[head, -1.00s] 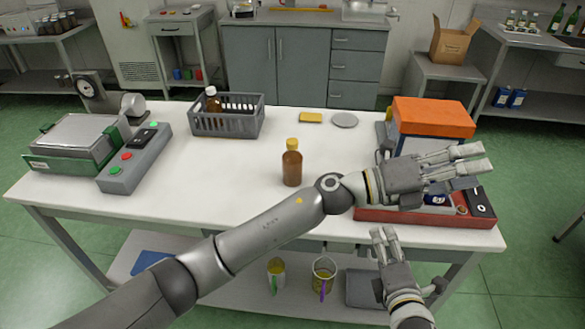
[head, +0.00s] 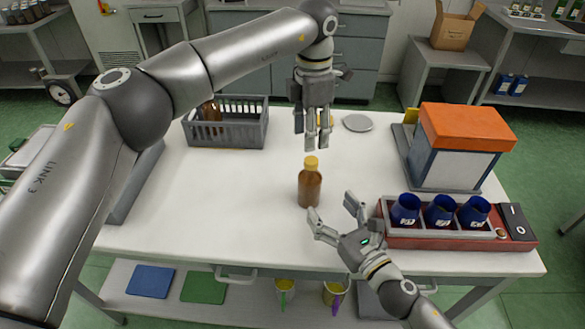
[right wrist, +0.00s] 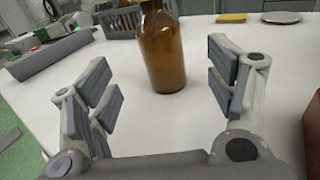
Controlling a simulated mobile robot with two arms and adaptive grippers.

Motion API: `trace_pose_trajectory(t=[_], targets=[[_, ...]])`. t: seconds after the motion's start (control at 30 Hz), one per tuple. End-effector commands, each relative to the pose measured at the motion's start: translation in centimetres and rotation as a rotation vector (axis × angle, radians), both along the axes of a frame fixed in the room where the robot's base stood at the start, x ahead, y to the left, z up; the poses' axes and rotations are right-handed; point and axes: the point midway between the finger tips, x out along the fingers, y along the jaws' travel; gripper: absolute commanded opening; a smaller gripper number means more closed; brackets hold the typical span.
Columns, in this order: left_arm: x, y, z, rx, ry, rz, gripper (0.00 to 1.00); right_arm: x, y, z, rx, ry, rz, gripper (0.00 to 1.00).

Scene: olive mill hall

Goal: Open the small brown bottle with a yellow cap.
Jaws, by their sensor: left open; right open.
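The small brown bottle (head: 310,188) with its yellow cap (head: 311,163) stands upright on the white table, cap on. Its brown body also shows in the right wrist view (right wrist: 161,50), where the top is cut off. My left gripper (head: 316,140) points down just above and slightly behind the cap, fingers open and apart from it. My right gripper (head: 331,217) is open at table height, to the near right of the bottle. In the right wrist view its fingers (right wrist: 165,85) stand wide apart, with the bottle ahead of the gap between them and not gripped.
A red-based unit (head: 450,240) with blue cups (head: 440,211) stands right of my right gripper. An orange-topped box (head: 462,128) is behind it. A grey basket (head: 226,132) holding a brown bottle and a grey disc (head: 357,123) lie farther back. The table left of the bottle is clear.

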Motion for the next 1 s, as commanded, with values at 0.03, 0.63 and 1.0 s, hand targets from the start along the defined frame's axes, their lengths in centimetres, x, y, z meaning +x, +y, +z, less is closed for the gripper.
trace_pose_trajectory(t=[0.03, 0.63, 1.0], targets=[[0.0, 0.0, 0.2, 0.006, -0.002, -0.002, 0.47, 0.0, 0.0, -0.1, -0.005, -0.002, 0.002, 0.78], [0.0, 0.1, 0.2, 0.007, -0.002, 0.0, 0.47, 6.9, 4.4, -0.1, -0.003, -0.003, 0.003, 0.78], [0.0, 0.1, 0.2, 0.007, -0.001, -0.001, 0.47, 9.1, 5.8, -0.2, -0.005, -0.002, 0.002, 0.78]])
